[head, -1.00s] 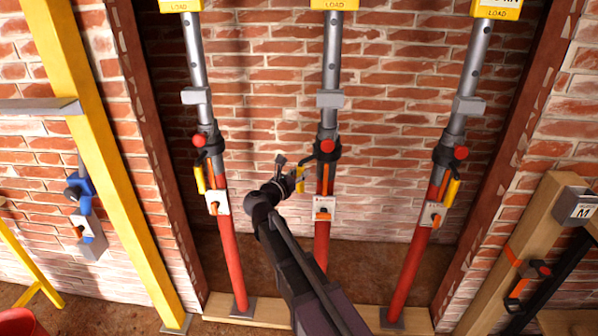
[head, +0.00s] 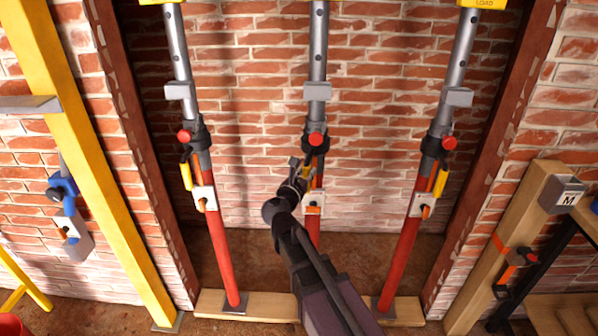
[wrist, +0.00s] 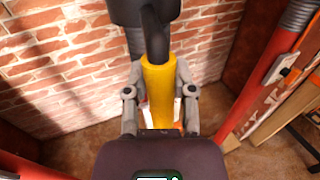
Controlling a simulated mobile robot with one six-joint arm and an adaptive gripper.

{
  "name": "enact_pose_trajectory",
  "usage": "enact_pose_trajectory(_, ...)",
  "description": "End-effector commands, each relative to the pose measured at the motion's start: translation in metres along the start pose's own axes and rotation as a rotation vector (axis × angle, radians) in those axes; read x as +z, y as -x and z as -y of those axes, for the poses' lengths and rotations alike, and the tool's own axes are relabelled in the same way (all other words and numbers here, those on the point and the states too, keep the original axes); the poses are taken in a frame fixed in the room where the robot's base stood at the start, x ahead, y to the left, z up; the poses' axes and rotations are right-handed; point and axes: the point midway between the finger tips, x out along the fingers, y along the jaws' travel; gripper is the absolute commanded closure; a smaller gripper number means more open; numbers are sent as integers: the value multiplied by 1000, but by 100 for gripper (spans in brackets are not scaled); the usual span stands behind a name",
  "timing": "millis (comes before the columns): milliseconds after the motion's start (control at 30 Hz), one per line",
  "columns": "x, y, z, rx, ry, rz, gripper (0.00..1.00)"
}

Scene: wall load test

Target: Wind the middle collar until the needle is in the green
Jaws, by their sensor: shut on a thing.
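The middle prop has a red lower tube, a grey upper tube and a black collar (head: 316,148) with a red knob. A yellow handle (wrist: 157,84) hangs from the collar on a black rod. My gripper (head: 302,170) is at this handle, just below the collar and partly hiding it. In the wrist view, my gripper (wrist: 159,92) is shut on the yellow handle, one finger on each side. The middle load box is almost wholly cut off by the top edge of the head view, and no needle or green band shows.
Similar props stand at left (head: 217,230) and right (head: 403,250), each with its own yellow handle. A wooden sill (head: 262,306) runs below, with a brick wall behind. A yellow post (head: 95,160) stands at left, and a wooden post (head: 510,230) at right.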

Motion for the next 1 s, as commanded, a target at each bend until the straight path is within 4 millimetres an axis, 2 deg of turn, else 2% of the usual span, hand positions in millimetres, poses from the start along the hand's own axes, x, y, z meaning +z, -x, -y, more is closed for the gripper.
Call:
enact_pose_trajectory(200, 0, 2, 6, 0, 1, 0, 100)
enact_pose_trajectory(667, 0, 4, 6, 4, 0, -1, 100)
enact_pose_trajectory(700, -1, 4, 6, 4, 0, -1, 57)
enact_pose_trajectory(800, -1, 4, 5, 5, 0, -1, 30)
enact_pose_trajectory(1000, 0, 4, 4, 7, 0, -1, 30)
